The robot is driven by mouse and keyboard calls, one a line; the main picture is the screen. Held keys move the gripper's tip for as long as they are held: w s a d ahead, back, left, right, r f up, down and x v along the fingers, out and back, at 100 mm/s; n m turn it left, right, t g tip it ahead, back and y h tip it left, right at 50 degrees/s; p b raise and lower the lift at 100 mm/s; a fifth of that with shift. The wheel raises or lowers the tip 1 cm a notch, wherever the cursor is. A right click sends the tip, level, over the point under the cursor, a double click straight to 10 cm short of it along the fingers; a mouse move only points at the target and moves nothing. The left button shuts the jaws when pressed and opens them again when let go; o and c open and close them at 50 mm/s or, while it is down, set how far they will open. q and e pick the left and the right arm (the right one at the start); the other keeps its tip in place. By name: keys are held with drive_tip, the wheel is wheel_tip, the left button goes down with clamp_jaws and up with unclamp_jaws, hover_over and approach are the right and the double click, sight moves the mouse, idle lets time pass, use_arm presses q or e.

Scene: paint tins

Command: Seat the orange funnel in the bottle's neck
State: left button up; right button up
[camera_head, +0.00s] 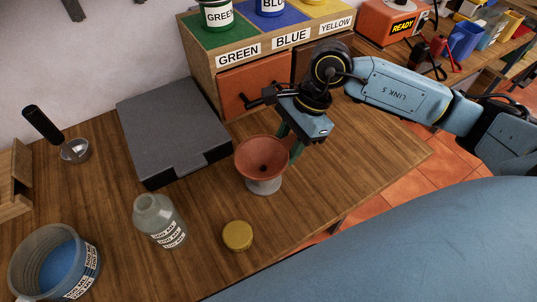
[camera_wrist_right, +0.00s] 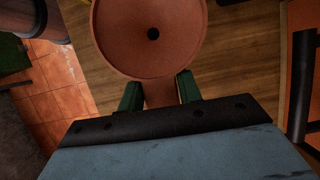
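The orange funnel (camera_head: 258,151) stands wide mouth up over a small pale grey holder (camera_head: 264,187) on the bench, right of the bottle. In the right wrist view its bowl (camera_wrist_right: 150,45) fills the top middle. My right gripper (camera_head: 290,142) is at the funnel's far right side. In the wrist view its green fingers (camera_wrist_right: 160,92) lie on both sides of the funnel's tab, with no clear gap, so it looks shut on the tab. The grey bottle (camera_head: 158,216) stands upright with its neck open and a printed label on its side. My left gripper is not in view.
A yellow cap (camera_head: 237,236) lies between bottle and funnel, nearer the front edge. A dark flat case (camera_head: 173,128) lies behind the bottle. A tub of blue paint (camera_head: 85,262) stands at front left. A drawer cabinet (camera_head: 245,78) stands behind my right gripper.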

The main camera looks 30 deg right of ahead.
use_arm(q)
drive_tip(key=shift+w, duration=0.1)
use_arm(e)
drive_tip(key=c, duration=0.4)
drive_tip(key=shift+r, duration=0.1)
drive_tip(key=shift+c, duration=0.2)
